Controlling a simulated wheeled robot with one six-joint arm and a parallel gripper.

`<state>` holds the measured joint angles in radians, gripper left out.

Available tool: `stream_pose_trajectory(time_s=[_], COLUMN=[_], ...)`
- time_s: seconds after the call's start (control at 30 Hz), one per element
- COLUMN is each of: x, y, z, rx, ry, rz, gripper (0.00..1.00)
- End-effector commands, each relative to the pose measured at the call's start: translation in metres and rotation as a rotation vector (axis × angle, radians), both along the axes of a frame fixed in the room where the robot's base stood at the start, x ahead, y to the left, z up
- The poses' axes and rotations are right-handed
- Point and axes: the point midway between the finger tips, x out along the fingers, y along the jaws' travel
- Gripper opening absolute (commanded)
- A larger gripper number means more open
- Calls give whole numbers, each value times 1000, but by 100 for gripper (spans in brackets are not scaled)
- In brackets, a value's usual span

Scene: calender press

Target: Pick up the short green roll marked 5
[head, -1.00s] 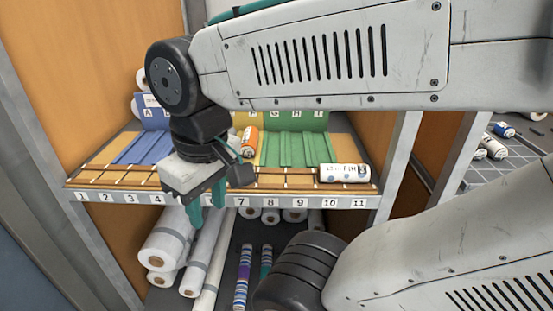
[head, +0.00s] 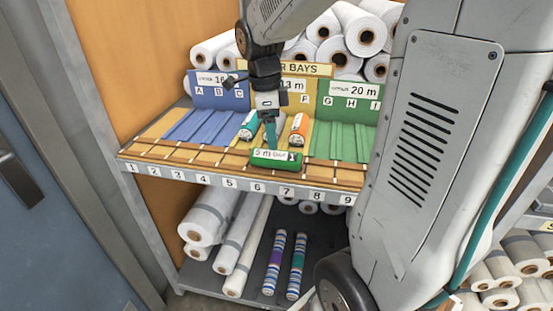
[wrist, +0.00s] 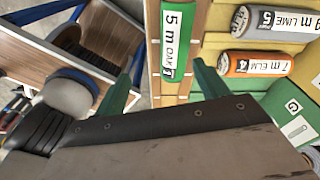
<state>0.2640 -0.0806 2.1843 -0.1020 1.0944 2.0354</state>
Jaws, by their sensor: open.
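The short green roll (head: 275,164) reads "5 m OAK" and lies on the wooden front ledge behind slots 6 and 7. In the wrist view the green roll (wrist: 180,28) lies ahead of the fingers, nearer the right finger, with a "1" at its near end. My gripper (head: 271,147) is at the roll's upper side, fingers pointing down; in the wrist view my gripper (wrist: 167,62) is open and empty. Whether a finger touches the roll cannot be told.
Blue bays (head: 205,128) are left, green bays (head: 340,142) right. My arm hides the ledge's right end.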

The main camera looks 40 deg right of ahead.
Motion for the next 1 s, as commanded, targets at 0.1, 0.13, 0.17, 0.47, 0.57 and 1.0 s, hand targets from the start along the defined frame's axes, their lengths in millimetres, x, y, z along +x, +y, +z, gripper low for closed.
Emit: stream_pose_trajectory(time_s=[0.1, 0.13, 0.17, 0.47, 0.57, 1.0], x=[11, 12, 13, 13, 15, 15], y=[-13, -14, -16, -20, -22, -25], z=[-9, -11, -13, -44, -58, -91], rx=[-13, -16, -18, -21, -21, -20], ry=[5, 5, 5, 5, 6, 2], rz=[-158, -182, -202, -230, -230, -229], gripper=[73, 73, 73, 73, 73, 73])
